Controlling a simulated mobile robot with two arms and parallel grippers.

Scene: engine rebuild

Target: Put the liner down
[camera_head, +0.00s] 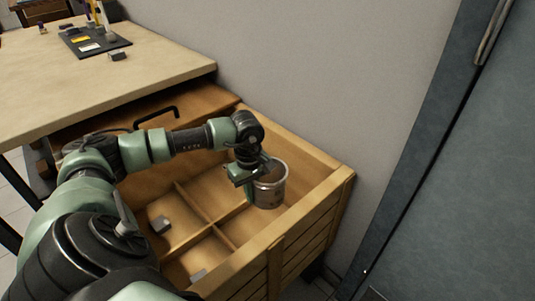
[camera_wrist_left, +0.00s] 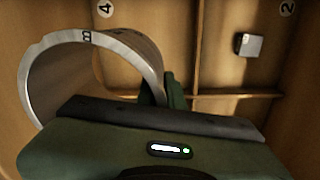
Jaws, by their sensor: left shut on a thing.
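The liner (camera_head: 270,188) is a grey metal open cylinder. My left gripper (camera_head: 252,176) is shut on its wall and holds it over the wooden crate (camera_head: 315,202), near the right end. In the left wrist view the liner (camera_wrist_left: 82,75) fills the left side, its rim marked with a dark letter and its open end facing the camera. Below it are the crate's compartments, split by thin dividers; the numbers 4 and 2 show on the wood. I cannot tell whether the liner touches the crate floor. My right gripper is not in view.
A small grey block (camera_head: 160,224) lies in one compartment, and another (camera_head: 198,275) lies nearer the front. A wooden table (camera_head: 95,75) stands behind on the left with a black tray (camera_head: 98,45). A grey wall and a blue-grey door (camera_head: 475,170) stand to the right.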

